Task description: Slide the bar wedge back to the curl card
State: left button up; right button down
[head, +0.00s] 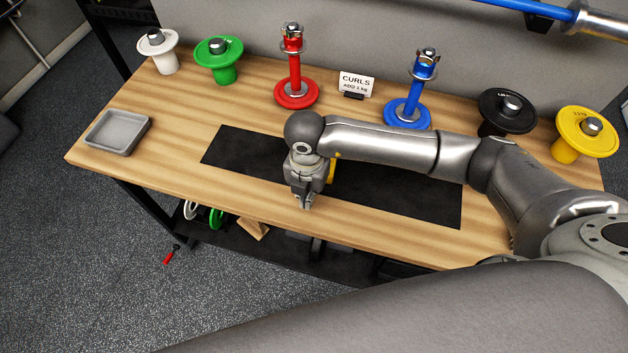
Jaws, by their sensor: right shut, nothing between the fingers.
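The curl card (357,82), a small white sign reading "CURLS ADD 1 kg", stands at the back middle of the wooden bench, between the red and blue stands. A yellow piece (332,171), possibly the bar wedge, shows on the black mat just right of my right gripper. Most of it is hidden behind my gripper and arm, so its shape is unclear. My right gripper (307,202) points down near the mat's front edge, shut and empty. I cannot tell whether it touches the yellow piece. My left gripper is not in view.
The black mat (425,198) lies mid-bench. A red stand (296,90) and blue stand (407,112) flank the card. White, green, black and yellow plates (588,132) line the back. A grey tray (118,132) sits left. A wooden block (253,228) is below.

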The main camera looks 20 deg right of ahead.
notch_tip(320, 180, down, 2)
jog(key=shift+w+d+p, duration=0.65)
jog(key=shift+w+p, duration=0.25)
jog(key=shift+w+d+f, duration=0.25)
jog(key=shift+w+d, duration=0.3)
jog(key=shift+w, duration=0.15)
